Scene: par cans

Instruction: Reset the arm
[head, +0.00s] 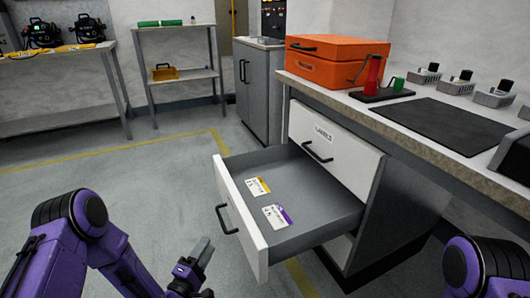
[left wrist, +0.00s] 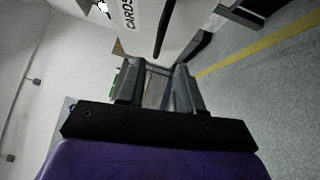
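My left gripper (head: 200,252) is low in front of the open drawer, left of its front panel and apart from it. In the left wrist view its two grey fingers (left wrist: 157,72) stand apart with nothing held between them. My left arm (head: 85,240) comes in bent from the lower left. Part of my right arm (head: 485,265) shows at the lower right edge; its gripper is out of frame.
The open drawer (head: 325,220) juts out from the workbench and holds two cards, one yellow-edged (head: 257,187) and one purple-edged (head: 277,216). An orange case (head: 325,70) and a red item (head: 373,75) stand on the worktop. Floor on the left is clear.

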